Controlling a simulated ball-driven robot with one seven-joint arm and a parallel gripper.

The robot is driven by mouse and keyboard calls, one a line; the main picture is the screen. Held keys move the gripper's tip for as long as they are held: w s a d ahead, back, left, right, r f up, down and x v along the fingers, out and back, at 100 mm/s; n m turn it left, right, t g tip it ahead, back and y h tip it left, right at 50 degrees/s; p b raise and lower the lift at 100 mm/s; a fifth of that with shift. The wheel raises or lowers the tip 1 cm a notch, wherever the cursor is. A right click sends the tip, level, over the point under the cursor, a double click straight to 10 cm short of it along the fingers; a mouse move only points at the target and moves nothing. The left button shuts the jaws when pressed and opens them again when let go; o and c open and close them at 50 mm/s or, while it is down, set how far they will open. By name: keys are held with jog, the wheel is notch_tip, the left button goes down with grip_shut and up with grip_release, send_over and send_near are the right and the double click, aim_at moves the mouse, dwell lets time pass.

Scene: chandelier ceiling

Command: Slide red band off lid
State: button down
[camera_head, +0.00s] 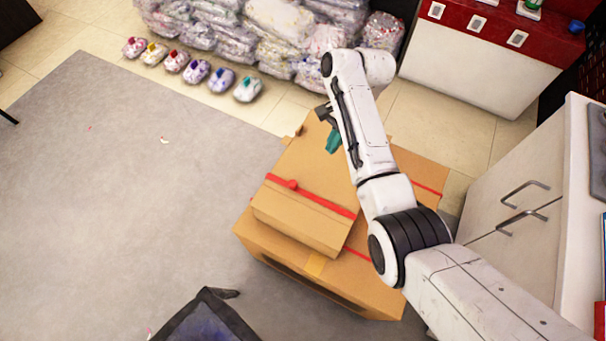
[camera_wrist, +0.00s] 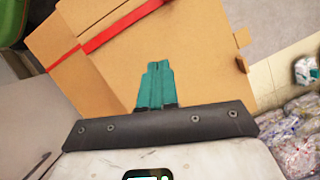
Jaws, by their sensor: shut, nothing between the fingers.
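The brown cardboard lid (camera_head: 308,160) rests on a larger cardboard box (camera_head: 375,297), set askew on it. A red band (camera_head: 318,197) lies across the lid near its front edge, with a small lump towards its left end. In the wrist view, the red band (camera_wrist: 121,26) crosses the upper left of the cardboard (camera_wrist: 195,45). My gripper's teal fingers (camera_head: 334,140) are over the far part of the lid, well away from the band. The fingers (camera_wrist: 154,68) are shut and empty. My forearm hides the lid's right side.
More red strip (camera_head: 427,187) shows on the lower box, right of my arm. White cabinets (camera_head: 520,235) stand at the right. Wrapped bundles (camera_head: 265,35) and a row of slippers (camera_head: 196,72) lie behind. The grey carpet (camera_head: 120,180) at the left is mostly clear.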

jog(key=shift+w+a+r+m, duration=0.4)
jog(key=shift+w+a+r, duration=0.2)
jog(key=shift+w+a, duration=0.2)
jog(key=shift+f, duration=0.1)
jog(key=b, duration=0.3)
send_near(303, 181)
jog(key=f, duration=0.3)
jog(key=shift+w+d+f, duration=0.25)
jog(key=shift+w+d, duration=0.05)
jog(key=shift+d, duration=0.05)
jog(key=s+a, duration=0.1)
jog(key=a, duration=0.1)
jog(key=shift+s+a+f, duration=0.15)
jog(key=shift+s+a, duration=0.2)
jog(key=shift+s, duration=0.05)
jog(key=shift+s+a+p, duration=0.3)
jog(key=shift+a, duration=0.15)
